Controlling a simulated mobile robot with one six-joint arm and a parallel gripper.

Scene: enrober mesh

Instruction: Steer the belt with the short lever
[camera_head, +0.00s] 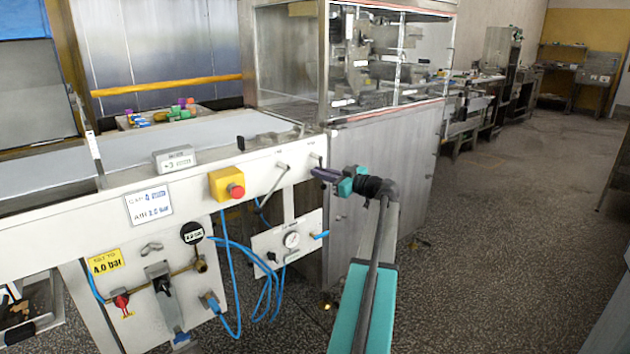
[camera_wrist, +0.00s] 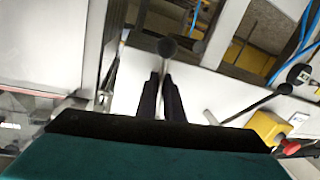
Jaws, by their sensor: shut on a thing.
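My gripper (camera_head: 325,175) is at the right end of the machine's white side panel. In the wrist view its two dark fingers (camera_wrist: 160,92) are close together on the short lever, whose dark ball knob (camera_wrist: 167,47) shows just past the fingertips. The fingers hide most of its shaft. In the head view the gripper hides most of this lever. The white belt (camera_head: 200,143) lies flat along the top of the machine, to the left of my gripper.
A longer lever (camera_head: 275,181) stands just left of my gripper; its black knob (camera_wrist: 285,88) shows in the wrist view. A yellow box with a red stop button (camera_head: 236,190) is further left. A steel and glass housing (camera_head: 380,180) stands close behind. Blue hoses (camera_head: 232,280) hang below.

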